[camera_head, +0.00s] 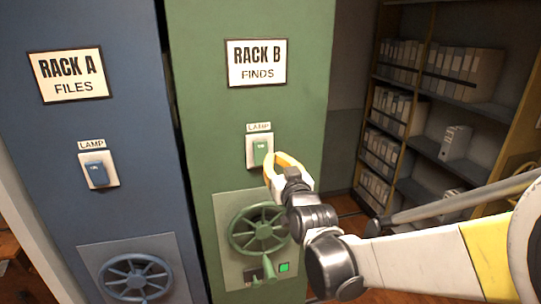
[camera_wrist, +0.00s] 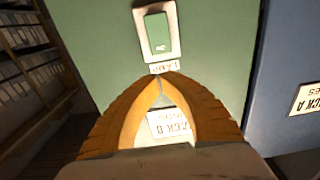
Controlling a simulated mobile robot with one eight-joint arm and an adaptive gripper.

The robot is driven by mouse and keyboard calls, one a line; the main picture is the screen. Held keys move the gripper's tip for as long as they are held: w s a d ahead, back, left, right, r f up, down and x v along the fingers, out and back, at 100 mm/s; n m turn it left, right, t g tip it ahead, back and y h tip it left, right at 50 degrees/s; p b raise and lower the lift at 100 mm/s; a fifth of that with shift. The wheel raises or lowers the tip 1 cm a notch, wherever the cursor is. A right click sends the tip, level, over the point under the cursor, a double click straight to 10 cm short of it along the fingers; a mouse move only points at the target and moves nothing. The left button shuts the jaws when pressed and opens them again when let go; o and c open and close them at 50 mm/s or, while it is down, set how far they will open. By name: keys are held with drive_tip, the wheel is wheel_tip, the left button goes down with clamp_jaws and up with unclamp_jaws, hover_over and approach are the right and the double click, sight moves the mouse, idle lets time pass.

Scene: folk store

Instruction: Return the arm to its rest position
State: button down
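My gripper (camera_head: 271,168) has yellow-orange fingers and is in front of the green rack B (camera_head: 205,130), just below and to the right of its lamp switch (camera_head: 261,151). In the wrist view, which is upside down, the fingertips (camera_wrist: 160,80) meet with nothing between them. The green rocker of the switch (camera_wrist: 157,33) shows beyond the tips there. I cannot tell whether the tips touch the switch plate. My arm reaches in from the right side of the head view.
A green handwheel (camera_head: 258,229) with a lit green button (camera_head: 284,267) sits below my gripper. Blue rack A (camera_head: 130,195) stands on the left with its own lamp switch (camera_head: 97,171) and handwheel (camera_head: 136,278). Shelves with binders (camera_head: 455,142) stand at the right behind my arm.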

drive_tip(key=shift+r+v, duration=0.2)
drive_tip(key=shift+v, duration=0.75)
